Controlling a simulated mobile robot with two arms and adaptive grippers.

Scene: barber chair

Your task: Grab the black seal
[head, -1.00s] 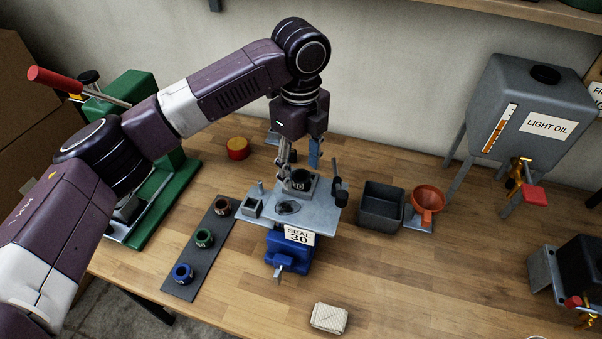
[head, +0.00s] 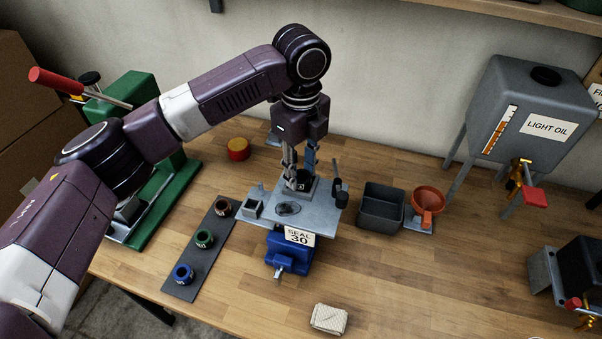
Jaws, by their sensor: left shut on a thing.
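The black seal (head: 303,182) is a small dark ring on the square block at the back of the grey metal plate (head: 318,214). The plate sits on a blue vise with a "SEAL 30" label (head: 299,236). My left gripper (head: 301,176) points straight down over the block, its fingers shut on the black seal. The fingers partly cover the seal, and I cannot tell whether it is lifted off the block. My right gripper does not show.
A dark strip (head: 187,268) with blue, green and dark brown rings lies left of the vise. A grey bin (head: 381,207) and orange funnel (head: 427,203) stand to the right. A folded cloth (head: 329,318) lies in front.

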